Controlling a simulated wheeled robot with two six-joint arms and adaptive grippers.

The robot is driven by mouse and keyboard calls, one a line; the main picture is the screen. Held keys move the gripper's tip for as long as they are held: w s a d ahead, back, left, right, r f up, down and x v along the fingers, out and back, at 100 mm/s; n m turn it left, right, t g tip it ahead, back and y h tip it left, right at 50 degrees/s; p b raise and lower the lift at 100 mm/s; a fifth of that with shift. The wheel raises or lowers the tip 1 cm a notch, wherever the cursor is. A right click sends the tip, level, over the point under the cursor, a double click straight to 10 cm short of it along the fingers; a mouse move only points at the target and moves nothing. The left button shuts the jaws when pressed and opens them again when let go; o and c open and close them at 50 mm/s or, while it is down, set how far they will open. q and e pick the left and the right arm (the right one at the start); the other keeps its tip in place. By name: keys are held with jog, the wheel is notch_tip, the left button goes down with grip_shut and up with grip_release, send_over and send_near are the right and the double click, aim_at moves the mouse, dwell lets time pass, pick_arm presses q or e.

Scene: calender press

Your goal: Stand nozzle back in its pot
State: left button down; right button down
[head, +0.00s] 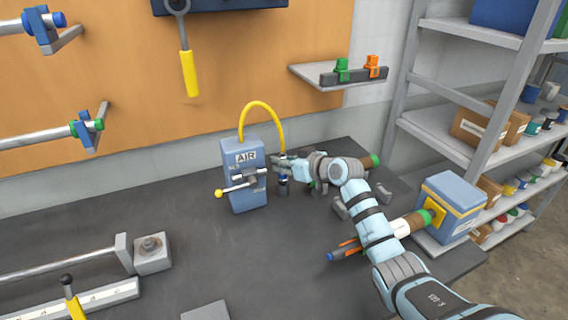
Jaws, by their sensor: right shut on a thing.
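The nozzle (283,178) shows as a small dark and blue piece beside the blue air box (243,185), at the end of a yellow hose (262,106) that loops up from the box. My right gripper (282,164) is shut on the nozzle, just right of the box. The fingers cover part of it. A small dark shape (283,190) under the nozzle may be the pot; it is too small to tell whether the nozzle is in it or above it. My left gripper is not in view.
A yellow-knobbed lever (219,193) sticks out of the air box to the left. Rolls (405,226) with green ends lie on stands behind and under my right arm. A blue box (450,200) stands at the right.

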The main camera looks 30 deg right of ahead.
jog(key=c, duration=1.4)
grip_release()
jog(key=shift+c, duration=0.2)
jog(key=shift+s, duration=0.1)
jog(key=p+v, duration=0.1)
jog(key=v, duration=1.1)
jog(key=shift+r, duration=0.15)
